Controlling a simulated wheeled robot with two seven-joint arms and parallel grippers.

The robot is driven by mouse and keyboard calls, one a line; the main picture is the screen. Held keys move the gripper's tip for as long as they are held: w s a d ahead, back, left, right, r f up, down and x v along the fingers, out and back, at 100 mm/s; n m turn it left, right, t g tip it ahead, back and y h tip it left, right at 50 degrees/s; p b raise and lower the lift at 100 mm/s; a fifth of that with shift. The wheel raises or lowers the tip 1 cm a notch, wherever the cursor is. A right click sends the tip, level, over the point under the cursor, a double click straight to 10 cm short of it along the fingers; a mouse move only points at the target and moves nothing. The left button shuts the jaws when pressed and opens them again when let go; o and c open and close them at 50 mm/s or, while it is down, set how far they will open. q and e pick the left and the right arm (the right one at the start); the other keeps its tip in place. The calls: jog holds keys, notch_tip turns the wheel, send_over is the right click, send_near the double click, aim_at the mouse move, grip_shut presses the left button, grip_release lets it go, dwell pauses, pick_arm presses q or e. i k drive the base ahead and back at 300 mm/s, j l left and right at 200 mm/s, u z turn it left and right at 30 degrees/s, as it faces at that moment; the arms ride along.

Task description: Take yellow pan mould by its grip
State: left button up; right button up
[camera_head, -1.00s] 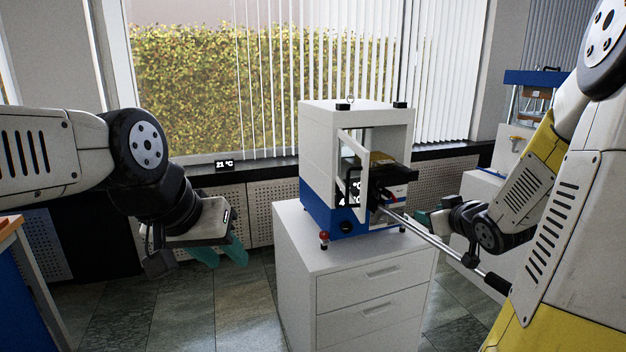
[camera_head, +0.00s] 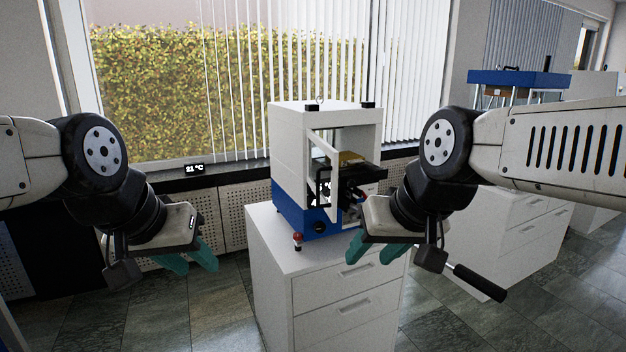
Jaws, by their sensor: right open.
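A small yellow piece (camera_head: 350,157) shows inside the open white and blue press (camera_head: 290,155), on top of a dark plate. I take it for the yellow pan mould; I cannot make out its grip. My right gripper (camera_head: 375,252) is open and empty, in front of the press's lower right side and pointing downward. It is apart from the yellow piece. My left gripper (camera_head: 189,262) is open and empty, left of the press and above the floor.
The press stands on a white drawer cabinet (camera_head: 345,295); its door (camera_head: 323,155) hangs open. A lever's black handle (camera_head: 480,283) sticks out right of my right gripper, its bar partly hidden. A blue-topped device (camera_head: 518,77) stands at back right. Tiled floor is free at left.

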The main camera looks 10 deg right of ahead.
aim_at(347, 158)
jog(key=i+j, duration=0.15)
jog(key=i, duration=0.4)
jog(key=i+j+z, duration=0.1)
jog(key=i, duration=0.45)
